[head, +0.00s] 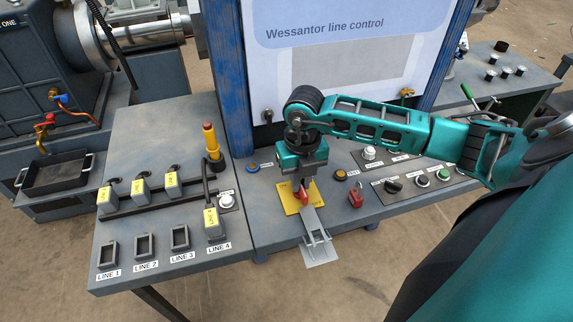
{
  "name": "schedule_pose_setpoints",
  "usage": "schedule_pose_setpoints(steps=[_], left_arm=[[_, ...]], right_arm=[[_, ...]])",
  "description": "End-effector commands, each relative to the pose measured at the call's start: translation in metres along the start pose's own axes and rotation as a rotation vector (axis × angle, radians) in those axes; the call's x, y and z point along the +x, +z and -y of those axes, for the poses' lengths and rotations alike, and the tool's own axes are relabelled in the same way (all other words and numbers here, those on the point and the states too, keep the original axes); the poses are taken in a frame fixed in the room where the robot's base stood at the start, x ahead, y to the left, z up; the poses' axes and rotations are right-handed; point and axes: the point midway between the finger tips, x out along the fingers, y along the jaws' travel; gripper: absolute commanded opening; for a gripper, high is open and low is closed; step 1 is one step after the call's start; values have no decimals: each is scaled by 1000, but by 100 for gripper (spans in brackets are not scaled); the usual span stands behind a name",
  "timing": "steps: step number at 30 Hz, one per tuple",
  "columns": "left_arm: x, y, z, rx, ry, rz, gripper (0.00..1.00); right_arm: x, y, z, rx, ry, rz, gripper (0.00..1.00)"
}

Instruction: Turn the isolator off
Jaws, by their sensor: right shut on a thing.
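The isolator's yellow plate (289,203) lies on the grey control desk below the panel. Its red handle (302,196) shows at the plate's right side, partly hidden by my gripper. My right gripper (303,187) points down over the plate and is shut on the red handle. The handle's exact angle is hard to tell at this size. A grey metal hasp-like piece (318,233) extends from beside the plate over the desk's front edge. My left gripper is out of view.
A red padlock (356,199) stands right of the isolator. Buttons and a black knob (393,186) lie under my right arm. The "Wessantor line control" panel (280,60) rises behind.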

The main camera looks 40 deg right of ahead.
Motion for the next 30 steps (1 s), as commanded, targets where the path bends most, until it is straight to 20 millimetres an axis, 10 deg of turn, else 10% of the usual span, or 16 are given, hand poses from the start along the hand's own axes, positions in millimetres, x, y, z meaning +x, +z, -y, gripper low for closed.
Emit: schedule_pose_setpoints(steps=[10,11,18,30], left_arm=[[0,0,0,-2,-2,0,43],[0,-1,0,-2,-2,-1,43],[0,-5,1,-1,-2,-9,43],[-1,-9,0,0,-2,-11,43]], right_arm=[[-1,0,2,-11,2,2,0],[-1,0,2,-10,2,2,16],[-1,0,2,-9,2,2,38],[-15,1,2,-7,3,5,39]])
